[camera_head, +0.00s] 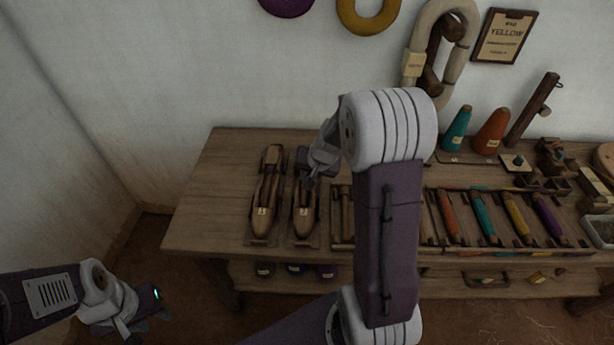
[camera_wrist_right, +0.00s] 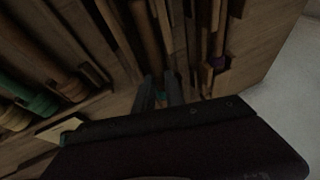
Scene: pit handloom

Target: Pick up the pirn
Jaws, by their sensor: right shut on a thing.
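My right gripper (camera_head: 310,180) reaches down at the far end of the second wooden shuttle (camera_head: 304,213), left of centre on the table. In the right wrist view its fingers (camera_wrist_right: 161,92) are close together and shut on a slim wooden piece, likely the pirn; the grip itself is dark and mostly hidden. Coloured pirns lie in a tray to the right: orange (camera_head: 448,213), teal (camera_head: 484,215), yellow (camera_head: 517,217) and purple (camera_head: 549,215). My left gripper (camera_head: 150,312) is low at the left, away from the table; its jaw opening is unclear.
Another shuttle (camera_head: 264,205) lies left of the second one. The wooden table (camera_head: 212,190) has bare room at its left end. Cones, teal (camera_head: 456,128) and orange (camera_head: 491,132), stand at the back. My right arm hides the table's middle.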

